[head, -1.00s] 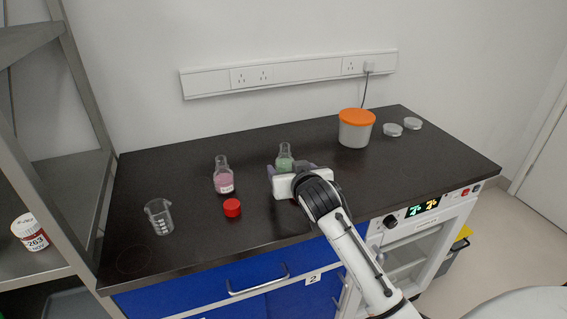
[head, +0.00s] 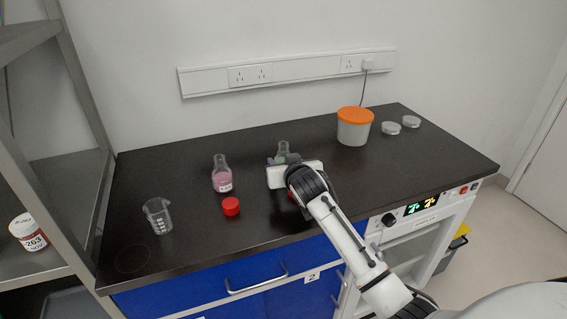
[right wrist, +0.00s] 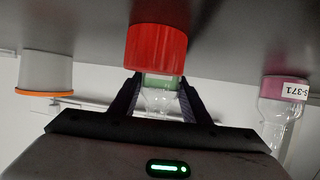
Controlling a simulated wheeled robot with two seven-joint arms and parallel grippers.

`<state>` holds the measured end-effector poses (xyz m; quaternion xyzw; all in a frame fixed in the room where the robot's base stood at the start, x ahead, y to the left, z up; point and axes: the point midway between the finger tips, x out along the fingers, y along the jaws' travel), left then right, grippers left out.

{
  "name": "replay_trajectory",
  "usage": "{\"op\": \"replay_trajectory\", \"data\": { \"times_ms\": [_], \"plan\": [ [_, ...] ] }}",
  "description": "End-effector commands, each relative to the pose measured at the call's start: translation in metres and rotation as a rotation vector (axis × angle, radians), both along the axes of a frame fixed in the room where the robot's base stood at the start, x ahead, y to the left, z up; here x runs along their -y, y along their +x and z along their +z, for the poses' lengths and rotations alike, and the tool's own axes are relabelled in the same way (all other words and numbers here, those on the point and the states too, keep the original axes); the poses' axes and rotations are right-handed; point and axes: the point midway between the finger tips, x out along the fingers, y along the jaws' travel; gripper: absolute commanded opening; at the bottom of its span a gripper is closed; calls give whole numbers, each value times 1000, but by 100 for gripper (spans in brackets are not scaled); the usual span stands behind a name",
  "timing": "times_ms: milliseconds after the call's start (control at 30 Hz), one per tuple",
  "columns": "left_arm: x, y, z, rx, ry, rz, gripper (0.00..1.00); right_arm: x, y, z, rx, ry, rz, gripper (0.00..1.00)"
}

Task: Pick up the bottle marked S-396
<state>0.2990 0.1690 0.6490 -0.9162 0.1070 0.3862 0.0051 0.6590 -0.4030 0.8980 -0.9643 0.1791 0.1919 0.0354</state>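A clear conical flask with green liquid (head: 283,148) stands on the black bench, partly hidden behind my right gripper (head: 281,159). In the right wrist view, upside down, the flask (right wrist: 163,98) shows between the two dark fingers of the right gripper (right wrist: 160,84), which are apart on either side of it. I cannot tell if they touch it. No label is readable on this flask. A second flask with pink liquid (head: 222,180) stands to the left; its label reads S-371 in the right wrist view (right wrist: 284,90). My left gripper is not in view.
A red cap (right wrist: 157,48) lies near the green flask. Another red cap (head: 231,207) lies by the pink flask, with a glass beaker (head: 158,216) further left. A white tub with orange lid (head: 353,128) and two round dishes (head: 391,128) stand to the right.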

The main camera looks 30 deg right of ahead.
Motion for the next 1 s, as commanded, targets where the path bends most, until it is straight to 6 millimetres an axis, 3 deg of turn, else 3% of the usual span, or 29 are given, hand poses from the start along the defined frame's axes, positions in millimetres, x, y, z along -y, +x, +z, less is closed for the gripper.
{"op": "replay_trajectory", "data": {
  "times_ms": [33,100,367,800,1000],
  "plan": [
    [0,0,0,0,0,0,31,0,0,0,0,0,0,24],
    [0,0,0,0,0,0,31,0,0,1,3,-1,1,15],
    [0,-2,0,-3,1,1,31,0,0,5,4,0,1,15],
    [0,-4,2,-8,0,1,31,0,1,84,8,-1,0,15],
    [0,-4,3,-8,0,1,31,0,0,101,4,-1,0,15]
  ]
}}
